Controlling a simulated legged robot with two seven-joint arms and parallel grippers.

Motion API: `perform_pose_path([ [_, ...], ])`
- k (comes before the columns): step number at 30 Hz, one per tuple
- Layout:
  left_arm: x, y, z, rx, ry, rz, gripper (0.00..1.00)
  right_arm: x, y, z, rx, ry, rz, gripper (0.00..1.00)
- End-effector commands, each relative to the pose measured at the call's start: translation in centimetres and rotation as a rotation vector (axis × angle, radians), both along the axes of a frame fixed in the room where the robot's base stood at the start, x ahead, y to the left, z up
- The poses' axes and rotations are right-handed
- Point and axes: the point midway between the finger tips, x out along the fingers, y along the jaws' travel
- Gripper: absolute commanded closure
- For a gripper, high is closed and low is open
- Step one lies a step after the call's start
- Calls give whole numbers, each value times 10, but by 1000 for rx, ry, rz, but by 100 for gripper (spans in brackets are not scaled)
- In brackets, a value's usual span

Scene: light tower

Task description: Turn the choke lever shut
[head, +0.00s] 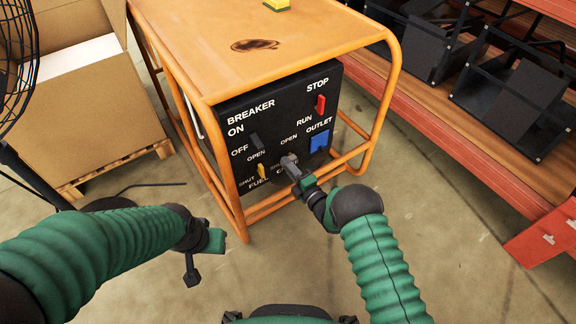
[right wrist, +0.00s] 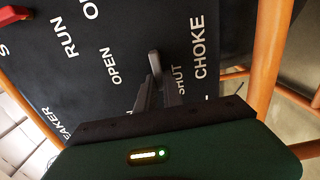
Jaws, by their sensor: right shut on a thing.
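The choke lever (right wrist: 154,62) is a small grey handle on the black panel (right wrist: 110,30), beside the word CHOKE. In the right wrist view it stands between the words OPEN and SHUT. My right gripper (right wrist: 157,88) is shut on it, with a dark finger on each side. In the head view my right gripper (head: 290,162) is at the lower part of the panel and mostly hides the lever. My left gripper (head: 192,272) hangs low over the floor, left of the generator and away from the panel; its finger gap is not clear.
An orange tube frame (head: 222,165) surrounds the panel. Near the choke are a yellow fuel lever (head: 262,171), a dark breaker lever (head: 257,141), a red switch (head: 321,104) and a blue outlet (head: 319,142). A cardboard box (head: 95,120) stands left; orange shelving (head: 455,140) stands right.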

Motion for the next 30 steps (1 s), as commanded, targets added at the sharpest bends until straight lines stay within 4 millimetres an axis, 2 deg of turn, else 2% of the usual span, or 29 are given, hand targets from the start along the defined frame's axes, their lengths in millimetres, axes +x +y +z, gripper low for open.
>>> perform_pose_path([
  [2,0,0,0,0,0,0,64,-4,2,-6,-5,12,8,100],
  [3,0,0,0,0,0,0,64,-4,3,-6,-6,13,9,84],
  [7,0,0,0,0,0,0,64,-3,2,-5,-5,10,7,67],
  [15,0,0,0,0,0,0,64,-2,1,-2,-2,5,3,67],
  [19,0,0,7,0,0,0,64,-9,-5,0,-3,6,2,67],
  [23,0,0,24,0,0,0,64,-32,-22,3,-4,9,1,67],
  [30,0,0,55,0,0,0,64,-90,-64,2,-5,11,1,67],
])
